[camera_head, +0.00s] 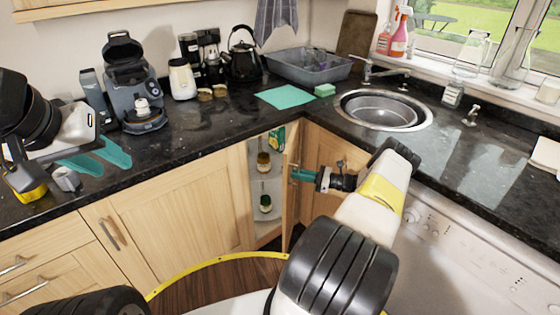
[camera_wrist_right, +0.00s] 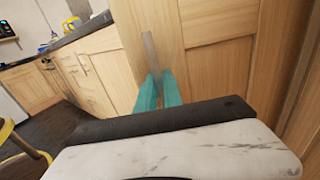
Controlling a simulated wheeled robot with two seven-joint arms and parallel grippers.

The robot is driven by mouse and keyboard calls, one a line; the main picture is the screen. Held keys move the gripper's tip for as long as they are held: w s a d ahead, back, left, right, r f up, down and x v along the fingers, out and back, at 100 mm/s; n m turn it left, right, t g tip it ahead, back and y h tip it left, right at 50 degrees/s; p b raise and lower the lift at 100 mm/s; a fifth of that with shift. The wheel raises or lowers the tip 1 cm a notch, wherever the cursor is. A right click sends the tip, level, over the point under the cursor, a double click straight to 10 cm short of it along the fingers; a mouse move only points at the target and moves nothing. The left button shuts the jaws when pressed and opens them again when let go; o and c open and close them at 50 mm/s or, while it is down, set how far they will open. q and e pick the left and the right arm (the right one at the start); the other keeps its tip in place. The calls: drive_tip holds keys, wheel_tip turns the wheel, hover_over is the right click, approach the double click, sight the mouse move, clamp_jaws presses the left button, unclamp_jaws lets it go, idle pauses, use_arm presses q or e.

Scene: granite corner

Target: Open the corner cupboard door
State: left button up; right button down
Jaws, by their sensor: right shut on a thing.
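The light-wood corner cupboard door (camera_head: 318,146) stands partly open, with a gap along its left side in the head view. Through the gap show inner shelves (camera_head: 268,215) with jars and a green box (camera_head: 278,138). My right gripper (camera_head: 297,174) is at the door's left edge, its teal fingers shut on the metal handle. In the right wrist view the handle (camera_wrist_right: 150,50) rises from between the fingertips (camera_wrist_right: 160,80) against the door (camera_wrist_right: 215,75). My left gripper (camera_head: 106,157) is over the left worktop, its two teal fingers apart and empty.
A white appliance (camera_head: 450,255) stands right of the corner. Floor (camera_head: 220,283) shows before the opening.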

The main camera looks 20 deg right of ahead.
idle(0.3)
drive_tip(key=c, duration=1.5)
unclamp_jaws()
